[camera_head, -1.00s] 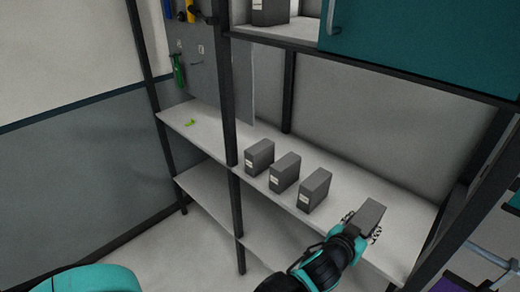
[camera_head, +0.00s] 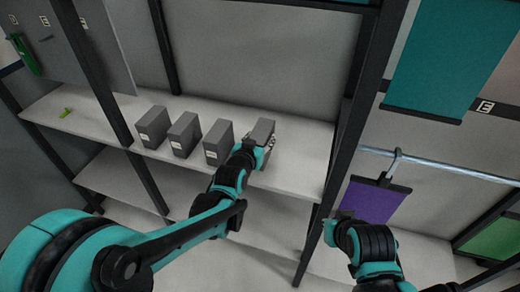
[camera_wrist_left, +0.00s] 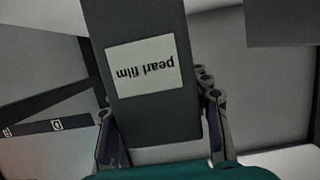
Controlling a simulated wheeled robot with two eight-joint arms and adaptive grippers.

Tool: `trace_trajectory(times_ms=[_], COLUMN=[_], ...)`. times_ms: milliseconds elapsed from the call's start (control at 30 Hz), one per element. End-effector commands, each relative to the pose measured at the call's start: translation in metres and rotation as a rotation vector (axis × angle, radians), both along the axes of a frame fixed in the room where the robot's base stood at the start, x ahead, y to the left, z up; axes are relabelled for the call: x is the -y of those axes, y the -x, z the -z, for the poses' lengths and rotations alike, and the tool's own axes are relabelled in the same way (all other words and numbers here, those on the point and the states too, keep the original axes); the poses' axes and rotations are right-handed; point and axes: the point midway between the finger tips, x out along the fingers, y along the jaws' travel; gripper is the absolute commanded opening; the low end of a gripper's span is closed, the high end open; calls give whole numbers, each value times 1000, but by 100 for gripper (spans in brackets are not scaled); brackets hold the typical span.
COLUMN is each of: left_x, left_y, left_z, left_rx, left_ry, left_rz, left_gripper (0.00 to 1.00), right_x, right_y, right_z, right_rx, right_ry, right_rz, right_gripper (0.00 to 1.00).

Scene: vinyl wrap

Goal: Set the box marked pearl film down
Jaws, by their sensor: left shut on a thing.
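The box marked pearl film (camera_head: 263,130) is dark grey. Its white label shows upside down on the box (camera_wrist_left: 150,115) in the left wrist view. My left gripper (camera_head: 262,148) is shut on this box, with a finger on each side. The box is upright at the right end of a row of similar boxes on the white shelf (camera_head: 300,155). Whether its bottom touches the shelf is hidden by my gripper. My right gripper (camera_head: 342,214) is in front of a dark post, away from the boxes; its fingers are too small to read.
Three grey boxes stand left of the held one; the nearest box (camera_head: 217,142) has a small gap to it. A dark post (camera_head: 345,140) bounds the shelf on the right, with bare shelf before it. A purple sheet (camera_head: 372,200) hangs beyond.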

Motion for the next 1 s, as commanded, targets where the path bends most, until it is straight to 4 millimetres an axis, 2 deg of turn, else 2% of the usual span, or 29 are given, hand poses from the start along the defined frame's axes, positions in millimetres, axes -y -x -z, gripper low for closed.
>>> trace_trajectory(times_ms=[167, 400, 767, 800, 833, 867, 1000], left_x=[-2, -2, -2, -2, -2, -2, -2], left_y=[-5, -4, -4, -4, -4, -4, -4], left_z=[10, 43, 46, 45, 45, 45, 45], left_rx=[1, 1, 0, 0, 0, 0, 0], left_ry=[0, 0, -1, -1, -1, -1, -1], left_rz=[1, 1, 1, 1, 1, 1, 1], left_gripper=[11, 11, 11, 58, 66, 68, 68], right_x=[0, 0, 0, 0, 0, 0, 0], right_y=[0, 0, 0, 0, 0, 0, 0], right_z=[4, 18, 20, 19, 19, 19, 18], right_rx=[0, 0, 0, 0, 0, 0, 0], right_ry=[0, 0, 0, 0, 0, 0, 0], right_rz=[0, 0, 0, 0, 0, 0, 0], right_gripper=[0, 0, 0, 0, 0, 0, 0])
